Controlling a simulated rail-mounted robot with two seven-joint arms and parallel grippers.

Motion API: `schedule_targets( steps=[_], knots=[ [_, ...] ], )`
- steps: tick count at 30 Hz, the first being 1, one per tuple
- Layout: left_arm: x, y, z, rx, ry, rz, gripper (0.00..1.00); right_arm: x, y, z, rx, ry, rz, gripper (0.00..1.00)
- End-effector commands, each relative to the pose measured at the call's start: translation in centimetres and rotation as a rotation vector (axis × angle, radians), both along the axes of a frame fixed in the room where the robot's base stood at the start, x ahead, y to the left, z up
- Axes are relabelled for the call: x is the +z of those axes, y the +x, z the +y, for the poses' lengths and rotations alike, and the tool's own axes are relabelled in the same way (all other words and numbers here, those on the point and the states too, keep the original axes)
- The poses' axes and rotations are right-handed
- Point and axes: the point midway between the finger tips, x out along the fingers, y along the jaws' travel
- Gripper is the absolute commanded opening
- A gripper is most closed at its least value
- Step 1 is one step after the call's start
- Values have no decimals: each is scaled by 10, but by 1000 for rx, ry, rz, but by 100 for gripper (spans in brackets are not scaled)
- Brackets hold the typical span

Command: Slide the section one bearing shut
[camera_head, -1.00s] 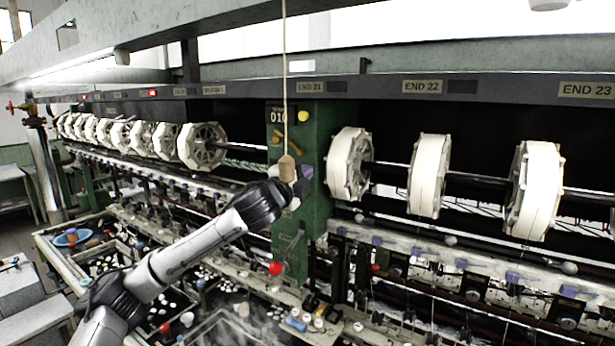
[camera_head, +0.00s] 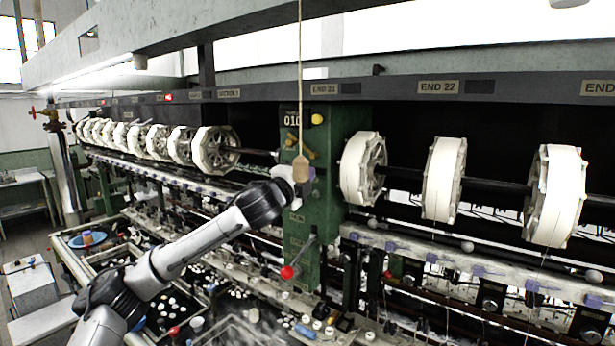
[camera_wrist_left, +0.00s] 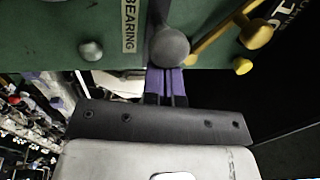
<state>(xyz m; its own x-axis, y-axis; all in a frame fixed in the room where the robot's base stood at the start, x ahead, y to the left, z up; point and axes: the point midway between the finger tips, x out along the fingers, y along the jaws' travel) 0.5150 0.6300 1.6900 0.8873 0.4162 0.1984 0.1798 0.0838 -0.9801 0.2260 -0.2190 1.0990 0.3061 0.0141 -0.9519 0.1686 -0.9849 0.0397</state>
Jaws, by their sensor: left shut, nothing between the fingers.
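The green post (camera_head: 318,225) stands between the reels, with a number plate near its top. In the left wrist view its green face (camera_wrist_left: 50,40) carries a label reading BEARING (camera_wrist_left: 130,25), and a dark grey round-ended knob or lever (camera_wrist_left: 168,45) sits just right of the label. My left gripper (camera_wrist_left: 166,86), with purple finger pads, is shut and empty. Its tips are at the lower edge of this knob; I cannot tell whether they touch. In the head view the left gripper (camera_head: 303,175) is at the post, partly hidden behind a hanging wooden pull. The right gripper is not in view.
The wooden pull (camera_head: 300,169) hangs on a cord before the post. A red-ball lever (camera_head: 287,271) juts out below. Yellow brass levers (camera_wrist_left: 225,35) are beside the grey knob. White reels (camera_head: 363,168) flank the post. Basins with cocoons (camera_head: 165,305) lie below.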

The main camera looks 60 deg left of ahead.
Motion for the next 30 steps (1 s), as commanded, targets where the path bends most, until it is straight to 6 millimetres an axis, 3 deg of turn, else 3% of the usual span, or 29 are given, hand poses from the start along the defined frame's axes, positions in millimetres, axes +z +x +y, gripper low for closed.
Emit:
schedule_targets(
  steps=[12, 30],
  knots=[
    [-1, -12, 26, 4, 1, -1, 0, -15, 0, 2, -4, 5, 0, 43],
    [0, -15, 32, 3, 0, 0, 0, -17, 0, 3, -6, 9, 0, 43]
  ],
)
